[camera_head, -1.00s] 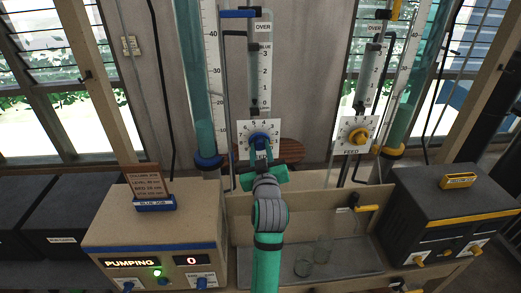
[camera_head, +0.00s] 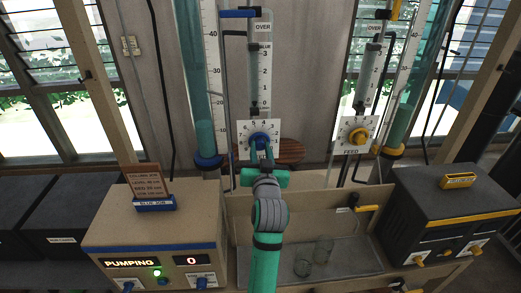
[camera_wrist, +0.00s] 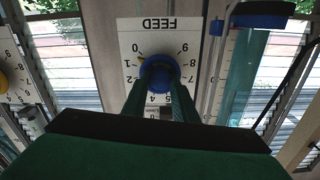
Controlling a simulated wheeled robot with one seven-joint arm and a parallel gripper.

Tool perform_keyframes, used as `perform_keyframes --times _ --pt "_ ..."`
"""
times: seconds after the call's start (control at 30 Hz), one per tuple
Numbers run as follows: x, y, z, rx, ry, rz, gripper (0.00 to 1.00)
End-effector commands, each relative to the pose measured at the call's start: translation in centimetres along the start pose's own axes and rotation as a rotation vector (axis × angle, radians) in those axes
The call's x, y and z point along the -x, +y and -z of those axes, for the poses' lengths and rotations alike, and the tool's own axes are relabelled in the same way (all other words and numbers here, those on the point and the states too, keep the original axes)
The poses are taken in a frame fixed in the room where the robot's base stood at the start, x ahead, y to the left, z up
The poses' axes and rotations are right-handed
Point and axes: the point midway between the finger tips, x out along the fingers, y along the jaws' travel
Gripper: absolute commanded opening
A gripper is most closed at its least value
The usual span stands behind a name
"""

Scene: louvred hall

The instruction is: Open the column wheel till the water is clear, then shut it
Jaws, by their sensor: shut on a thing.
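The wrist view shows this wheel (camera_wrist: 158,72) on a plate marked FEED, upside down there. My gripper (camera_head: 262,154) is shut on the blue wheel; its two fingers (camera_wrist: 160,88) hide part of the wheel and the lower numbers. I cannot tell how clear the water is.
A yellow wheel (camera_head: 358,136) on another FEED plate stands right, beside a second column (camera_head: 400,125). A box reading PUMPING and 0 (camera_head: 150,245), with a green light, stands front left.

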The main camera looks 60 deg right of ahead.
Motion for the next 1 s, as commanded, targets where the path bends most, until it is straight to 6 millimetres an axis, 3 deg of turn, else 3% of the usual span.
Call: perform_keyframes --times 0.3,0.77,0.8,0.83,1.0 --pt "0.02 0.02 0.02 -0.109 0.0 0.0 0.03" --pt "0.02 0.04 0.02 -0.123 0.0 0.0 0.03" --pt "0.02 0.04 0.02 -0.123 0.0 0.0 0.35" --pt "0.02 0.04 0.02 -0.123 0.0 0.0 0.42" --pt "0.01 0.04 0.01 -0.122 0.0 0.0 0.44"
